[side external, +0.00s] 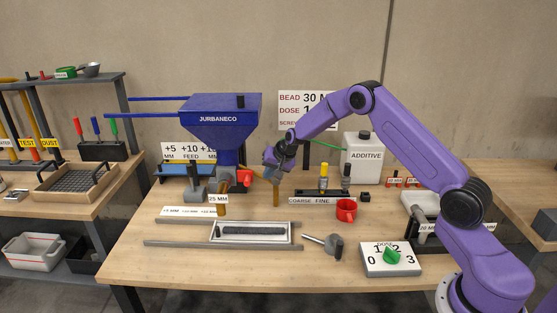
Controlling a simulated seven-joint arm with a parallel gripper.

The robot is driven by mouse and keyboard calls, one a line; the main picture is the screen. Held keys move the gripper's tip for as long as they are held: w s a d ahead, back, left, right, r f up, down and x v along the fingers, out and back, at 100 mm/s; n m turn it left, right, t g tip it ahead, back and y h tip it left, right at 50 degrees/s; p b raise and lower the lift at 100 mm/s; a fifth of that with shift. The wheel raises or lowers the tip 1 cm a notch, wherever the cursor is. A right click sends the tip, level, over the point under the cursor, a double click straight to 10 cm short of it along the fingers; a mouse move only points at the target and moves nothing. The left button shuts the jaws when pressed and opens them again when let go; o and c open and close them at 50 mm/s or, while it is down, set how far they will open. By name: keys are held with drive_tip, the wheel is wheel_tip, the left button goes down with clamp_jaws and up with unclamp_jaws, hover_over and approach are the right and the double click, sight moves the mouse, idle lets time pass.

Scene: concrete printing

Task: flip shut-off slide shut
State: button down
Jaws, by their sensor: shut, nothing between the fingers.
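The blue JURBANECO hopper (220,125) stands at the back middle of the table, with its outlet below. A red-orange part (245,177) sits at the right side of the outlet; it may be the shut-off slide's handle, but it is too small to tell how far the slide is in. My gripper (268,168) is just right of this red part, close to it; I cannot tell whether they touch. It is shut and holds nothing. A tan upright piece (276,194) shows directly below my gripper.
A tan nozzle (221,207) hangs under the outlet, above a long tray (250,242) on rails. A dial box (391,270) stands at front right.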

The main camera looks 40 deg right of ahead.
drive_tip(key=v, duration=0.9)
drive_tip(key=shift+a+r, duration=0.2)
drive_tip(key=shift+r, duration=0.05)
drive_tip(key=s+a+r+n+g+y, duration=0.1)
drive_tip(key=s+a+r+n+g, duration=0.3)
drive_tip(key=s+a, duration=0.65)
drive_tip(key=s+a+r+n+y, duration=0.1)
drive_tip(key=s+a+r+n, duration=0.1)
drive_tip(key=s+a+n, duration=0.8)
drive_tip(key=s+d+n+g+h, duration=0.1)
drive_tip(key=s+d+n, duration=0.2)
drive_tip(key=s, duration=1)
drive_tip(key=s+d+n+g+h, duration=0.1)
drive_tip(key=s+d+n, duration=0.2)
drive_tip(key=s, duration=1)
drive_tip(key=shift+r+n+g, duration=0.2)
drive_tip(key=shift+n+g, duration=0.1)
